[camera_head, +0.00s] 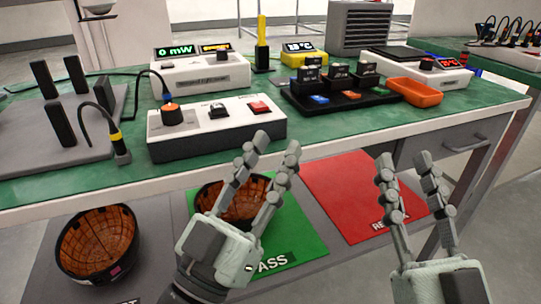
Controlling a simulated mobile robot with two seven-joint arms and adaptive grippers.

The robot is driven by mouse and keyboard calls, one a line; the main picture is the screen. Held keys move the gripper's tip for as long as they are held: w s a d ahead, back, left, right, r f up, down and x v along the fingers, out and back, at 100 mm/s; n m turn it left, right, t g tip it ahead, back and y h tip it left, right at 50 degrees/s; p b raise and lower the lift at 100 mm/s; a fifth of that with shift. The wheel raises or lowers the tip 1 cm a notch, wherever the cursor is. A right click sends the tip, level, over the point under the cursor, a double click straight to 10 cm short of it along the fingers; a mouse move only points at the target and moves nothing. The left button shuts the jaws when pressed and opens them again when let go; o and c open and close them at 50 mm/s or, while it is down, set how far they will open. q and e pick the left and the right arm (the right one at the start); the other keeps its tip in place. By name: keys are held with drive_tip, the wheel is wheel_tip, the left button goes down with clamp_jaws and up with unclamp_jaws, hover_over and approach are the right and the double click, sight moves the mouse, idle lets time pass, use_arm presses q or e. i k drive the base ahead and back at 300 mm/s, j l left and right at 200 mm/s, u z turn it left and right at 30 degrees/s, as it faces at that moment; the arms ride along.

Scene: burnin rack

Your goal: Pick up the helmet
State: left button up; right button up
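No object is plainly recognisable as a helmet. Two round, dark-rimmed, bowl-like shells with orange-brown ribbed insides stand below the bench; I cannot tell whether either is the helmet. The left shell (97,243) lies open side up on a grey mat. The other shell (208,197) is on the green mat marked PASS, partly hidden behind my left gripper. My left gripper (277,145) is open, its fingers pointing up in front of that shell and the bench edge.
The green-topped bench (310,133) crosses the view above the mats. It carries a white control box (215,125), a black tray of modules (340,98) and an orange tray (415,92). The red mat (350,190) is bare. A drawer (462,145) is at the right.

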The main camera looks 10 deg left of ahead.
sight(97, 248)
drive_tip(key=u, duration=0.4)
drive_tip(key=k+u, duration=0.1)
drive_tip(key=u, duration=0.3)
drive_tip(key=k+u, duration=0.1)
drive_tip(key=u, duration=0.75)
drive_tip(key=j, duration=0.35)
drive_tip(key=i+j, duration=0.15)
drive_tip(key=j, duration=0.2)
drive_tip(key=i+j, duration=0.4)
drive_tip(key=i, duration=0.15)
